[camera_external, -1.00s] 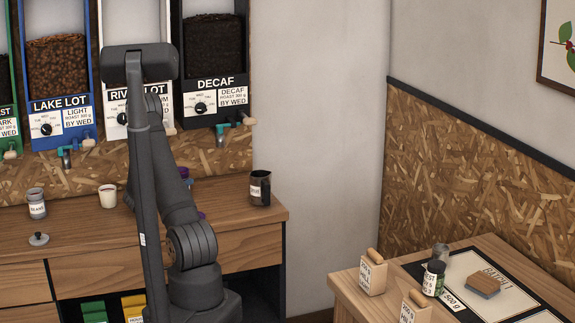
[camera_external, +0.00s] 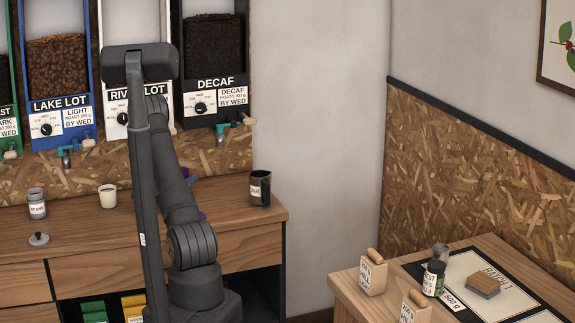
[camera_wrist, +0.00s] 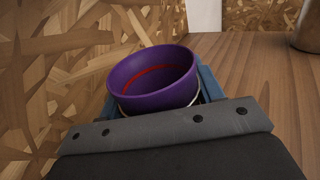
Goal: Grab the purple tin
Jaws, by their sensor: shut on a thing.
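The purple tin (camera_wrist: 152,80) shows in the wrist view as an open, round purple vessel with a red band inside. It looks tilted in that view. My gripper (camera_wrist: 158,92) has its blue fingers on either side of the tin and is shut on it.
On the wooden counter (camera_external: 240,219) stand a dark mug (camera_external: 261,189), a white cup (camera_external: 108,197) and a labelled grey tin (camera_external: 37,204). A lid-like disc (camera_external: 39,239) lies at the left. Bean dispensers (camera_external: 213,75) hang above. The side table (camera_external: 352,297) holds several small items.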

